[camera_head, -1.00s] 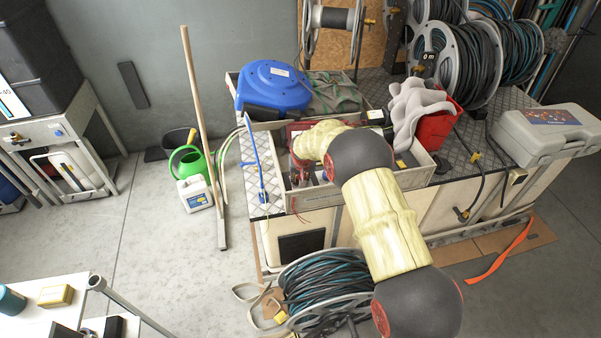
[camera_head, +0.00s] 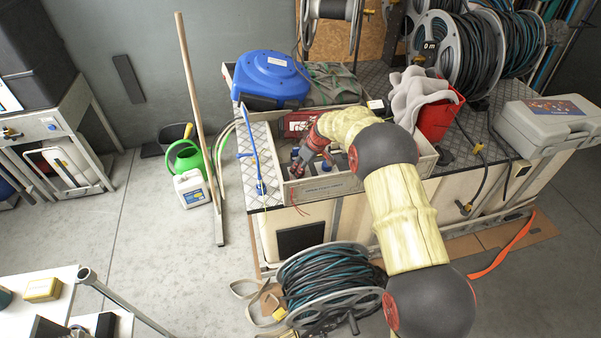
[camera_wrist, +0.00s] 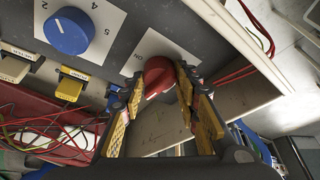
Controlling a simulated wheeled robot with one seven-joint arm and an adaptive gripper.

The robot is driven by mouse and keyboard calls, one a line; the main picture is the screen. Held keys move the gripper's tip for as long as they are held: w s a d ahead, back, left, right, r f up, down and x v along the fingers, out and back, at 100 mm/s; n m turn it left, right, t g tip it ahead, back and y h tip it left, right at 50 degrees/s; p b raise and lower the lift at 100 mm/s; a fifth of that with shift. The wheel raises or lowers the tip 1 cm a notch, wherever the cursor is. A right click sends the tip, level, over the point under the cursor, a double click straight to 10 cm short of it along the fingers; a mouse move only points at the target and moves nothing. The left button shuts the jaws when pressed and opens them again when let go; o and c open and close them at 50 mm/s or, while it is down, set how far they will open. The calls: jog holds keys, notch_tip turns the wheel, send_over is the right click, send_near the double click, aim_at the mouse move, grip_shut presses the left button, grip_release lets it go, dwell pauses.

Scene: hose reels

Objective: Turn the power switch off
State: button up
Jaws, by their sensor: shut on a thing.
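The power switch seems to be the red rotary knob (camera_wrist: 158,78) on a white label marked ON, set on a dark panel (camera_wrist: 115,50) in the wrist view. My gripper (camera_wrist: 157,92) has one yellow-padded finger on each side of the knob and is shut on it. In the head view my gripper (camera_head: 300,172) reaches down into the front wooden tray (camera_head: 325,188) on the bench.
A blue dial (camera_wrist: 69,31) with numbers, a yellow switch (camera_wrist: 70,86) and loose red wires (camera_wrist: 45,135) lie close to the knob. A blue hose reel (camera_head: 270,76) stands behind the tray. A red bucket (camera_head: 436,118) with a grey cloth is to the right.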

jog(key=shift+w+d+n+b, duration=0.1)
jog(key=shift+n+b, duration=0.35)
jog(key=shift+n, duration=0.15)
jog(key=o, duration=1.1)
jog(key=shift+o, duration=0.2)
jog(key=shift+r, duration=0.1)
jog(key=v, duration=1.1)
jog(key=shift+w+d+r+g, duration=0.15)
jog(key=shift+d+r+g, duration=0.15)
jog(key=shift+d, duration=0.05)
jog(key=shift+r, duration=0.1)
